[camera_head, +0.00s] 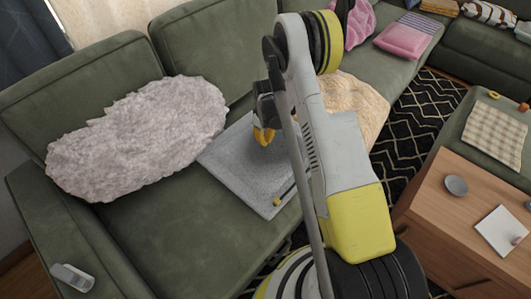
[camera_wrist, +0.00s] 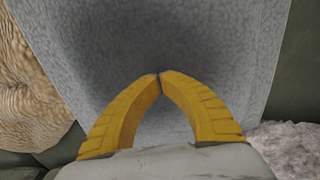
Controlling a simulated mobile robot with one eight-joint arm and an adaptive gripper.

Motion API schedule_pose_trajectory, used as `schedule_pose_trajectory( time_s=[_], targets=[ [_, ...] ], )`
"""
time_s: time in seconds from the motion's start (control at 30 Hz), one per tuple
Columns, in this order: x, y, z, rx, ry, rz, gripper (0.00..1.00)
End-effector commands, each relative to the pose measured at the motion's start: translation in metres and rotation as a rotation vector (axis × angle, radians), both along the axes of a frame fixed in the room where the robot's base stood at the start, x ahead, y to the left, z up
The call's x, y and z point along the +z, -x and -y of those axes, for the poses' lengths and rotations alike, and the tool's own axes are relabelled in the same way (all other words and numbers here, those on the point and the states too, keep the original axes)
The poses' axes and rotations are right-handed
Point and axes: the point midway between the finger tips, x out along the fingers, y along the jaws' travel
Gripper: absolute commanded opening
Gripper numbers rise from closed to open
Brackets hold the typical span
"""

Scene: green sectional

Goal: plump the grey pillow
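The grey pillow (camera_head: 233,165) lies flat on the green sofa seat, squarish and thin-looking. Its right part is hidden behind my arm in the head view. My gripper (camera_head: 264,138) points down over the pillow's upper middle, its yellow fingers close to or touching the surface; I cannot tell which. In the wrist view the pillow's grey fabric (camera_wrist: 190,45) fills the middle, with a dark shadow ahead of the fingers. The two yellow fingertips (camera_wrist: 160,76) meet, and nothing shows between them.
A fluffy pale cushion (camera_head: 140,135) lies left of the pillow. A beige textured blanket (camera_head: 357,99) lies to the right. A wooden table (camera_head: 440,220) with a grey bowl (camera_head: 456,186) stands at the right.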

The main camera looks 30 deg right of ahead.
Motion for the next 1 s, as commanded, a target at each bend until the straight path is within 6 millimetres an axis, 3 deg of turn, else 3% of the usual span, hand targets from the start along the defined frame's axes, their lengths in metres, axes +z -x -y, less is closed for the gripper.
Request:
schedule_pose_trajectory(
  time_s=[0.53, 1.0],
  targets=[
    [0.001, 0.0, 0.0, 0.0, 0.0, -0.001, 0.0],
    [0.034, 0.0, 0.0, 0.0, 0.0, 0.0, 0.0]
  ],
)
